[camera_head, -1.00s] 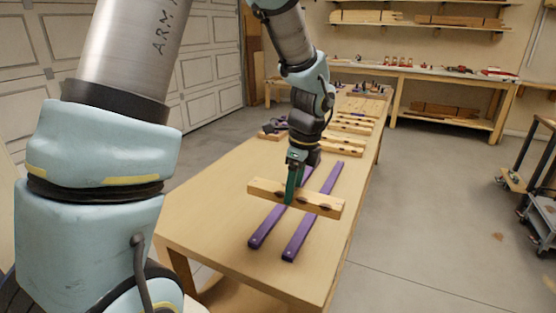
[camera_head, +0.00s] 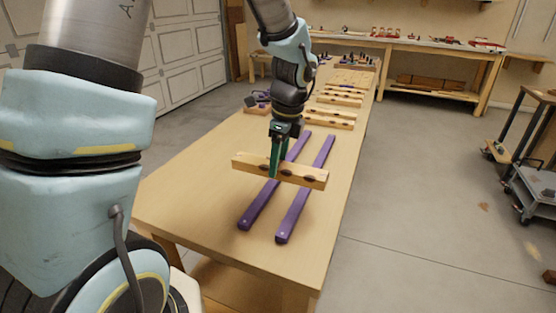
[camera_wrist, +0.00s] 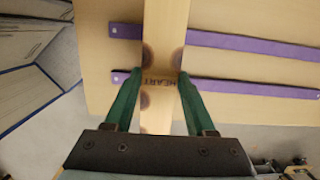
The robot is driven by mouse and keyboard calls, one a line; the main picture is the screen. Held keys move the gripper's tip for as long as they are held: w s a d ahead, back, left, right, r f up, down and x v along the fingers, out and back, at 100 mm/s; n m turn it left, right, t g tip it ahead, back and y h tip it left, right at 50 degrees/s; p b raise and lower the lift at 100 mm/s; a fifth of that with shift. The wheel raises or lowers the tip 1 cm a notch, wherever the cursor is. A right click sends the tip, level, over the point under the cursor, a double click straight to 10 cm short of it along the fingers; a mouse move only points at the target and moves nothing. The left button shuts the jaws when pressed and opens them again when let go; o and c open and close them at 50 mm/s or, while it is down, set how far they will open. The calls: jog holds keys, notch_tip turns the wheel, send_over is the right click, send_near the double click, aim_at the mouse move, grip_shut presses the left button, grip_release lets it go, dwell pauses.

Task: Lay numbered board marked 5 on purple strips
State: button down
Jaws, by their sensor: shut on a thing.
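My gripper (camera_head: 275,172) is shut on a light wooden board (camera_head: 310,178) with dark round marks along its side. I see no number on it; in the wrist view the board (camera_wrist: 167,25) bears dark lettering that is partly unreadable. Two purple strips (camera_head: 262,203) (camera_head: 292,212) lie roughly parallel on the bench. The board is held crosswise above them, seemingly level; its exact gap to them is hard to tell. In the wrist view my green fingers (camera_wrist: 163,78) grip the board's two sides, and the strips (camera_wrist: 250,44) (camera_wrist: 245,87) pass beneath it.
The wooden bench (camera_head: 195,190) has bare room left of the strips and at its near end. Several similar boards (camera_head: 328,118) lie farther back along it. A dark object (camera_head: 257,102) sits at the bench's left edge. A cart (camera_head: 530,185) stands to the right on the floor.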

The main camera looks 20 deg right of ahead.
jog(key=shift+f, duration=0.15)
jog(key=shift+w+a+f+b, duration=0.1)
jog(key=shift+f+b, duration=1.9)
jog(key=shift+f, duration=1.5)
jog(key=shift+p, duration=0.3)
jog(key=shift+f, duration=1.1)
dwell(0.9)
jog(key=shift+c, duration=0.7)
grip_release()
jog(key=shift+r+p, duration=3.9)
jog(key=shift+r, duration=0.1)
